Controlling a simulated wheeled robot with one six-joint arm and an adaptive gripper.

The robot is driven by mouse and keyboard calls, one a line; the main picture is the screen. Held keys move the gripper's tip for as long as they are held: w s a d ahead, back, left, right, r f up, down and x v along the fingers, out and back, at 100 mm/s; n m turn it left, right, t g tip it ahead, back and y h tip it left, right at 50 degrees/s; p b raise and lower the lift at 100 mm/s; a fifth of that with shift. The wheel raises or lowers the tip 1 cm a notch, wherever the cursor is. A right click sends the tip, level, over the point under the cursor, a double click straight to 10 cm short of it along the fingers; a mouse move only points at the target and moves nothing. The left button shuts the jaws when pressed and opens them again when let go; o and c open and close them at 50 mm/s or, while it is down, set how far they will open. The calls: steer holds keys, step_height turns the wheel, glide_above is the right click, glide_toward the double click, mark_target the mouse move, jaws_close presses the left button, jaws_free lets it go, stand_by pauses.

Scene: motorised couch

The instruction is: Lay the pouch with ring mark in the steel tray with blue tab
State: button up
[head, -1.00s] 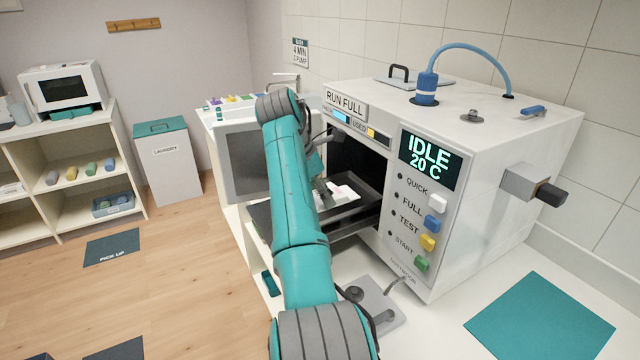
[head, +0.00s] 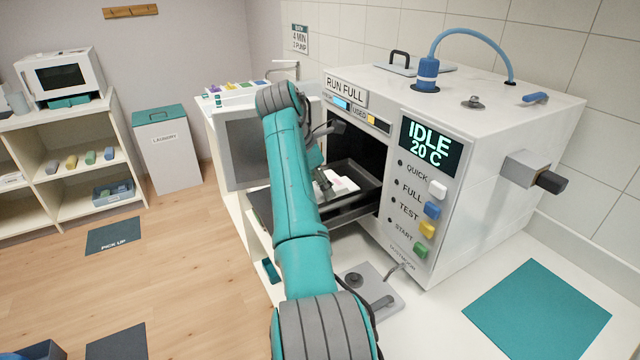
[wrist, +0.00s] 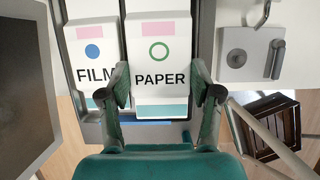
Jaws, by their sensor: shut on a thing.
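The pouch with ring mark (wrist: 162,55) is white, labelled PAPER, with a green ring and a pink patch. My gripper (wrist: 167,92) has a finger on each side of its lower part and is shut on it. A second pouch (wrist: 95,60), labelled FILM with a blue dot, lies beside it on the left. A blue strip (wrist: 158,123) on a grey metal edge shows below the pouch; it may be the tray's blue tab. In the head view my gripper (head: 323,184) is over the pulled-out tray (head: 362,203) at the machine's opening. I cannot tell whether the pouch touches the tray.
The white machine (head: 500,130) reads IDLE 20 C, with several coloured buttons. Its open door (head: 247,150) stands left of my arm. A metal plate with a lever (head: 372,298) lies in front. A teal mat (head: 540,305) at right is bare. A dark crate (wrist: 268,125) is below right.

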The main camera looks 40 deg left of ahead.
steer(key=o, duration=1.2)
steer(key=shift+c, duration=0.2)
steer(key=v, duration=0.7)
steer(key=shift+s+r, duration=0.1)
steer(key=shift+r, duration=0.1)
steer(key=shift+s, duration=0.1)
